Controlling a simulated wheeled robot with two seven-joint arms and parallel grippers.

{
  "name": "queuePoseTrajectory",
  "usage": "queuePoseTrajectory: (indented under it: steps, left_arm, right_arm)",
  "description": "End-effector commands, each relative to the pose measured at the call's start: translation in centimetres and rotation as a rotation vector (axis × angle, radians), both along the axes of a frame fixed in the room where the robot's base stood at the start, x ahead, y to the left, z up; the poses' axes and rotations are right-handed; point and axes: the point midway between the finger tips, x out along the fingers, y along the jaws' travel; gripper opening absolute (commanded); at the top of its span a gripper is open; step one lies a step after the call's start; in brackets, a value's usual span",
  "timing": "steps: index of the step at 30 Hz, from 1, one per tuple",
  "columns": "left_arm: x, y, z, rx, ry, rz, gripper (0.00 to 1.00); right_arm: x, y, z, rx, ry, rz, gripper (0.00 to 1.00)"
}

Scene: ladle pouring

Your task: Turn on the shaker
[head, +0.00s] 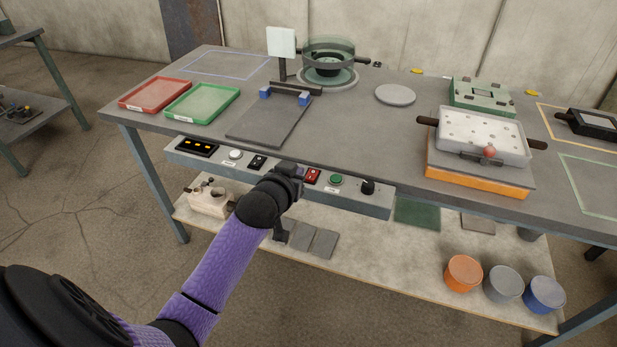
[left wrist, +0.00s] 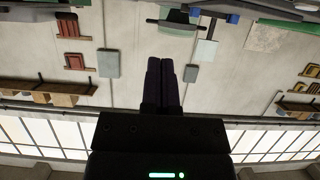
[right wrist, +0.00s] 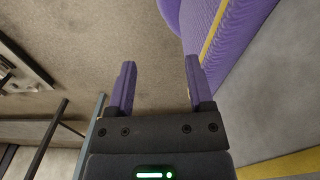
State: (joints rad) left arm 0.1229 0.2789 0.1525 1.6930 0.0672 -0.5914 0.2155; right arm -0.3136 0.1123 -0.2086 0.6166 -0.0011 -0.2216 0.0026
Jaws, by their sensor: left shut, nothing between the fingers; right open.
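The control panel (head: 230,166) runs under the table's front edge. It carries a white button (head: 236,154), a red switch (head: 313,176), a green button (head: 336,180) and a black knob (head: 368,187). My left gripper (head: 292,172) is in front of the panel, just left of the red switch; whether it touches is unclear. Its fingers are shut and empty in the left wrist view (left wrist: 161,82). A white perforated tray (head: 470,136) with dark handles and a red ball sits on an orange-sided base (head: 478,179), apparently the shaker. My right gripper (right wrist: 159,70) is open and empty over the floor.
A red tray (head: 158,94) and a green tray (head: 202,102) are at the table's left. A glass-walled round vessel (head: 328,55) stands at the back. Orange, grey and blue tubs (head: 464,273) stand on the lower shelf. The tabletop's middle front is clear.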

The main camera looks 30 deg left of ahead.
Motion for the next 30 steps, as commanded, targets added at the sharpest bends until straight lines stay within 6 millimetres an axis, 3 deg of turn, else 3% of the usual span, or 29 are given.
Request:
queuePoseTrajectory:
  steps: [1, 10, 12, 16, 30]
  left_arm:
    - [1.0, 0.3, -1.0, 0.001, 0.001, 0.0, 0.0]
    - [7.0, 1.7, -3.9, 0.0, 0.003, 0.0, 0.0]
    - [6.9, 1.6, -5.1, -0.001, 0.008, -0.001, 0.0]
    - [6.6, 1.6, -6.6, 0.0, 0.006, 0.0, 0.0]
    - [6.5, 1.5, -6.9, -0.001, 0.002, -0.001, 0.0]
  right_arm:
    - [-0.3, 0.0, -1.1, -0.001, 0.008, 0.0, 0.67]
    - [-2.7, -1.4, -4.9, -0.02, 0.043, 0.011, 0.67]
    - [-3.3, -2.7, -5.5, -0.049, 0.085, 0.006, 0.67]
    - [-2.3, -3.8, -6.2, -0.067, 0.075, 0.005, 0.67]
    - [-2.4, -2.3, -6.2, -0.044, 0.077, -0.002, 0.67]
